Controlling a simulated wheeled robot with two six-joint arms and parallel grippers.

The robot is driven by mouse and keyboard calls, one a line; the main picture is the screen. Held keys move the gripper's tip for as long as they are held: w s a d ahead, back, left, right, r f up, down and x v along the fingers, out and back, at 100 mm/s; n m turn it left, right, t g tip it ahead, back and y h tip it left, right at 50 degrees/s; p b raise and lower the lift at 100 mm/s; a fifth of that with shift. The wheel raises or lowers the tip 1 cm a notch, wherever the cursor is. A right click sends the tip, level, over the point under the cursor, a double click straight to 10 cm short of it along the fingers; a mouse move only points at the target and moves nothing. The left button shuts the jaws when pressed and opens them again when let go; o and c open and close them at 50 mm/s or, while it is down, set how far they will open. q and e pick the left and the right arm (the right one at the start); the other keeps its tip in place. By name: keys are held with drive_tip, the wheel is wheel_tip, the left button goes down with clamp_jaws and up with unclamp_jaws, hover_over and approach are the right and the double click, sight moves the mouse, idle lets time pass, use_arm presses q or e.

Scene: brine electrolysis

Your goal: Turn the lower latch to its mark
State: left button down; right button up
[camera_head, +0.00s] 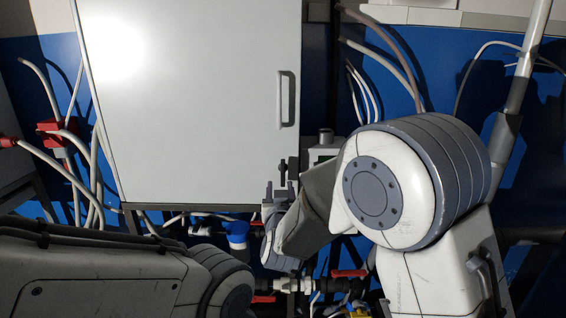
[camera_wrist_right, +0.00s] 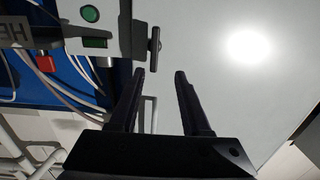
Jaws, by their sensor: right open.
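The lower latch (camera_head: 283,170) is a small dark bar at the lower right edge of the white cabinet door (camera_head: 190,100). In the right wrist view the latch (camera_wrist_right: 155,48) stands about upright, just beyond the fingertips. My right gripper (camera_head: 279,187) is open and empty just below the latch in the head view. In the right wrist view its two dark fingers (camera_wrist_right: 160,73) are apart, and the latch lies beyond the gap, not between them. I cannot make out the latch's mark. My left arm shows at the lower left, but its gripper is out of view.
A door handle (camera_head: 286,99) sits above the latch in the head view. Pipes with red-handled valves (camera_head: 348,273) run below the cabinet. Cables (camera_head: 75,170) hang at the left.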

sight(283, 169)
drive_tip(key=shift+t+h, duration=0.3)
drive_tip(key=w+p, duration=0.1)
drive_tip(key=w, duration=0.2)
drive_tip(key=w+p, duration=0.2)
drive_tip(key=w, duration=0.1)
drive_tip(key=w+r+p, duration=0.1)
drive_tip(key=w, duration=0.2)
drive_tip(key=shift+w+d+p, duration=0.3)
drive_tip(key=shift+d+p, duration=0.05)
drive_tip(key=shift+d, duration=0.05)
drive_tip(key=shift+w+f, duration=0.2)
drive_tip(key=shift+w, duration=0.45)
clamp_jaws()
